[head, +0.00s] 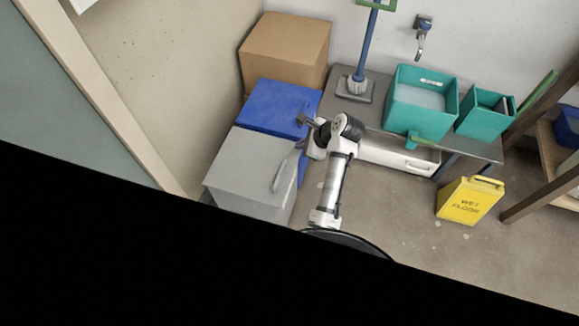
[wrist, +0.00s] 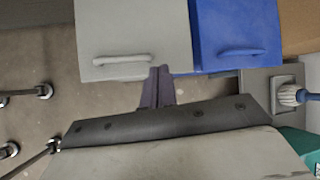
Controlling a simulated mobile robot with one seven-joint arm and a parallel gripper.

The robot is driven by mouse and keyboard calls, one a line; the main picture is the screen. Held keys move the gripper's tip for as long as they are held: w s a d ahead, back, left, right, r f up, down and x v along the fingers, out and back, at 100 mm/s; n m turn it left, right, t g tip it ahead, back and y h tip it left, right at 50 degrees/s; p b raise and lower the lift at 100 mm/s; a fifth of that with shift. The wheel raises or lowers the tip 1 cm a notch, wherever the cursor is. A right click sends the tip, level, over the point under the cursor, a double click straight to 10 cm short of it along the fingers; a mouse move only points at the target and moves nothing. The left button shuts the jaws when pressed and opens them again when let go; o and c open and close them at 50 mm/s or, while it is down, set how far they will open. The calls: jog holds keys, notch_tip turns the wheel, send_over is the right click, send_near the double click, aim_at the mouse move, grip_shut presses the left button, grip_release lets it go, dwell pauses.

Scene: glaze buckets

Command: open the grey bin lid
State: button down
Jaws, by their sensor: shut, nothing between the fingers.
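The grey bin (head: 250,165) stands left of my arm in the head view, its flat lid looking closed. In the wrist view the grey bin (wrist: 130,25) is at the upper middle, with a pale bar handle (wrist: 122,60) near its lower edge. My gripper (wrist: 158,72) is shut and empty. Its fingertips appear just right of the handle, overlapping the bin's lower edge near the seam with the blue bin; I see no grip on the handle. In the head view my gripper (head: 304,119) appears against the blue bin's right edge.
A blue bin (head: 275,105) with its own handle (wrist: 243,53) stands right beside the grey one. A cardboard box (head: 285,50) is behind. A bench with teal tubs (head: 420,100) and a yellow wet-floor sign (head: 470,199) are at right. Floor between is open.

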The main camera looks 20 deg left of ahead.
jog(key=s+d+f+m+g, duration=0.2)
jog(key=s+d+f, duration=0.1)
jog(key=s+f, duration=0.1)
jog(key=x, duration=0.9)
jog(key=shift+w+a+f, duration=0.1)
jog(key=shift+w+a, duration=0.05)
jog(key=shift+a, duration=0.25)
